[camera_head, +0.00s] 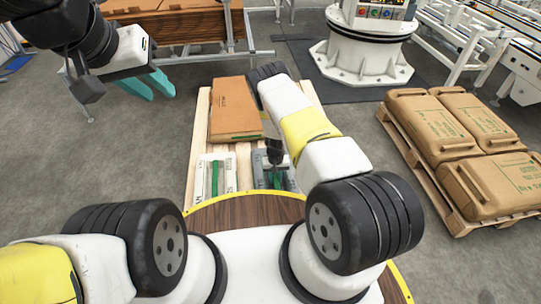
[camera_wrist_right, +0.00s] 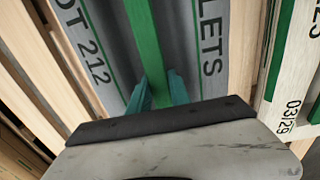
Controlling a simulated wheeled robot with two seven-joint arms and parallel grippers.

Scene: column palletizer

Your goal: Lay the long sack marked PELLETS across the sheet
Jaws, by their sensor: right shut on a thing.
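The grey sack with a green strip (camera_head: 291,179) lies at the near right of the wooden pallet. In the right wrist view the sack (camera_wrist_right: 105,40) shows the letters "LETS" and "OT 212". My right gripper (camera_head: 275,178) reaches down onto it. Its teal fingers (camera_wrist_right: 160,92) are shut on the green strip; the sack's ends are out of the wrist view. My left gripper (camera_head: 148,85) is open and empty, in the air left of the pallet. I cannot make out a sheet for certain; a brown, flat-topped block (camera_head: 233,105) covers the pallet's far left part.
A white sack with a green strip (camera_head: 229,174) lies left of the grey one, and shows at right in the wrist view (camera_wrist_right: 300,70). A pallet (camera_head: 440,195) of brown sacks stands right. A white round pedestal (camera_head: 365,50) stands behind. Bare slats show at the pallet's far right.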

